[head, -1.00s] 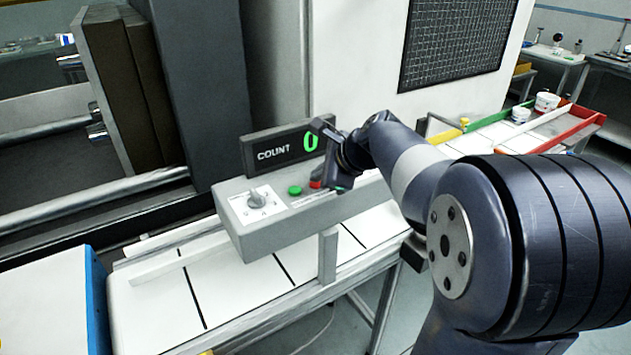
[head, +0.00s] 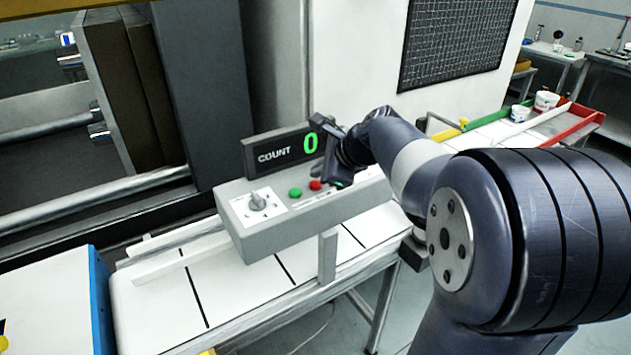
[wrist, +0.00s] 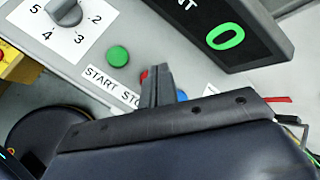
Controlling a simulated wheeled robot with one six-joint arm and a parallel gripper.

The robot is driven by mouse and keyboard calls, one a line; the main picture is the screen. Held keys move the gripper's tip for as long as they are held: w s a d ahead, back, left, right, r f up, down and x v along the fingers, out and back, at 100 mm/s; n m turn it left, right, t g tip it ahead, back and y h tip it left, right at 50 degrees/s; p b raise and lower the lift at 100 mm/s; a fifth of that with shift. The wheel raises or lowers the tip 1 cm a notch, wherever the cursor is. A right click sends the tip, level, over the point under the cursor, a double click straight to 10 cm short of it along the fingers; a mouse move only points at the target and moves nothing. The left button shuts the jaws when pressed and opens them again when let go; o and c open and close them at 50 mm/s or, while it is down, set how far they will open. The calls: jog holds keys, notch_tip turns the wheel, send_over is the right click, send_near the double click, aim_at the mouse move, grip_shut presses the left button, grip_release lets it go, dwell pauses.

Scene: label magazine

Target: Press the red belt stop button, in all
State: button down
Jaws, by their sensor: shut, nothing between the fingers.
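The red stop button (head: 315,185) sits on the grey control box (head: 290,218), right of the green start button (head: 295,192). My gripper (head: 333,181) is over the box, just right of the red button in the head view. Its fingers are shut with nothing between them. In the wrist view the fingers (wrist: 156,76) cover most of the red button (wrist: 144,75), leaving a small red edge, and part of the "STOP" label. I cannot tell from the wrist view whether they touch it; in the head view the button's top shows clear.
A numbered dial (head: 258,199) is on the box's left. A count display (head: 285,150) behind reads 0. A blue button (wrist: 181,95) shows right of the fingers. The belt (head: 240,290) runs below, with cups (head: 545,100) at the far right.

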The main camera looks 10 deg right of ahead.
aim_at(319, 186)
jog(key=shift+r, duration=0.15)
notch_tip(319, 186, up, 5)
jog(key=p, duration=0.5)
dwell(0.3)
